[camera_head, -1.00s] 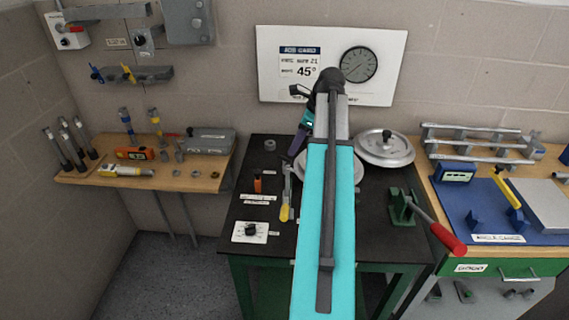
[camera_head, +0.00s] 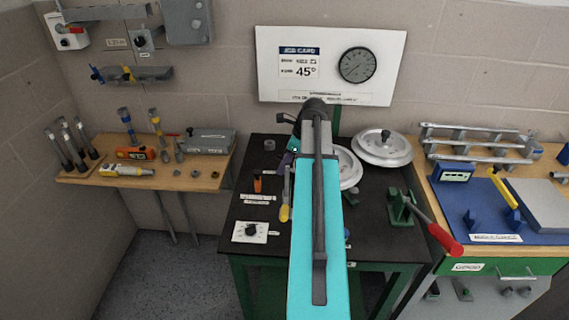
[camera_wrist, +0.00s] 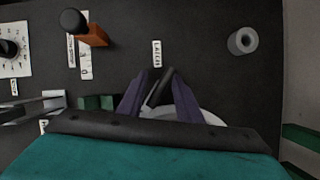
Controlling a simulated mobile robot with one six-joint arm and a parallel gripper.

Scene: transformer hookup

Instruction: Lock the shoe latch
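My gripper (camera_wrist: 160,78) shows in the wrist view with its two purple fingers apart over the black bench top. A thin dark bar with a pale edge (camera_wrist: 157,90) lies between or beyond the fingers; I cannot tell whether they touch it or whether it is the latch. A small white label reading LATCH (camera_wrist: 157,53) lies just ahead of the fingertips. In the head view my arm hides most of the gripper and the bench middle. A lever with a yellow grip (camera_head: 285,212) lies just left of my arm.
An orange block with a black knob (camera_wrist: 88,32) stands left of the label, a grey ring (camera_wrist: 242,41) to the right. Silver discs (camera_head: 384,148) and a green stand with a red-handled lever (camera_head: 402,206) are right of my arm. A dial plate (camera_head: 250,231) lies front left.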

